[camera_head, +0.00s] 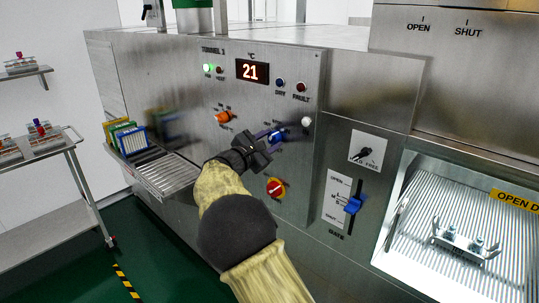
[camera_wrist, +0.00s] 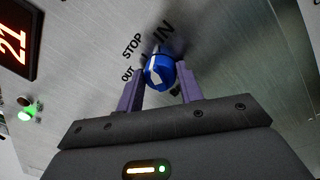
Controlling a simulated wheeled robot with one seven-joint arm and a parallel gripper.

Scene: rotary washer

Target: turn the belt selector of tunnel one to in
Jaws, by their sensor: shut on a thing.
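The belt selector is a blue knob (camera_wrist: 160,72) with a white mark, on the steel panel marked as a tunnel's (camera_head: 311,70). OUT, STOP and IN are printed around it in the wrist view. The white mark points up, roughly between STOP and IN; I cannot tell its exact setting. My gripper (camera_wrist: 159,82) has its two purple fingers on either side of the knob, shut on it. In the head view my gripper (camera_head: 268,142) reaches the panel from below and partly hides the blue knob (camera_head: 277,136) and its labels.
An orange knob (camera_head: 223,117), a white button (camera_head: 306,122) and a red-and-yellow switch (camera_head: 275,188) sit close around my gripper. A blue gate lever (camera_head: 353,204) is to the right. A rack conveyor (camera_head: 168,178) juts out at left, with a trolley (camera_head: 50,150) beyond.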

